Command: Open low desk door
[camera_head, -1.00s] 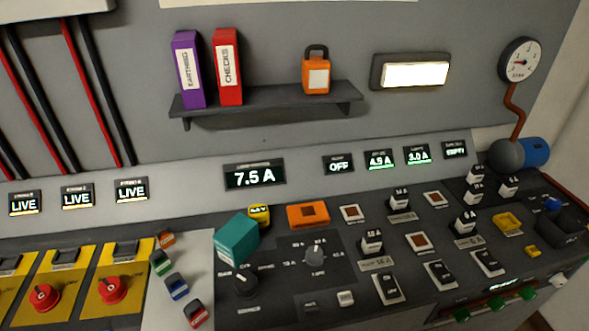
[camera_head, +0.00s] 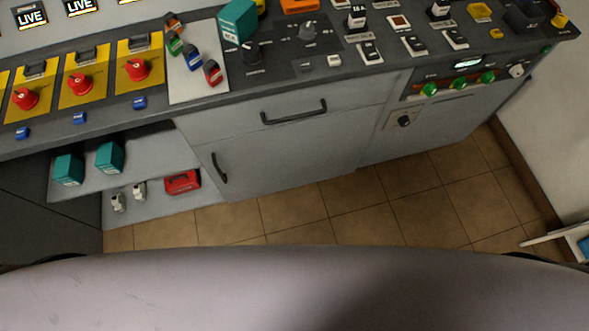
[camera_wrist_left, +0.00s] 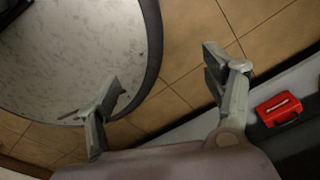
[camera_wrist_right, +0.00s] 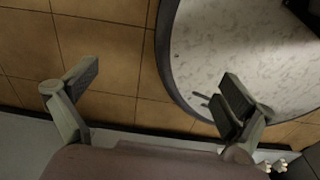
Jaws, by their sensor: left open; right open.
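The low desk door (camera_head: 250,158) is a grey panel under the desk in the head view, below a drawer (camera_head: 290,113). It looks shut, with a dark vertical handle (camera_head: 218,168) near its left edge. Neither gripper shows in the head view. My left gripper (camera_wrist_left: 165,85) is open and empty in the left wrist view, above tiled floor. My right gripper (camera_wrist_right: 160,90) is open and empty in the right wrist view, also above floor. Neither touches the door or its handle.
An open shelf left of the door holds teal boxes (camera_head: 109,157), small white items (camera_head: 138,191) and a red case (camera_head: 182,182). A panel with a dark knob (camera_head: 404,121) is to the right. Tiled floor (camera_head: 330,208) in front is clear. A wall (camera_head: 555,130) stands at right.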

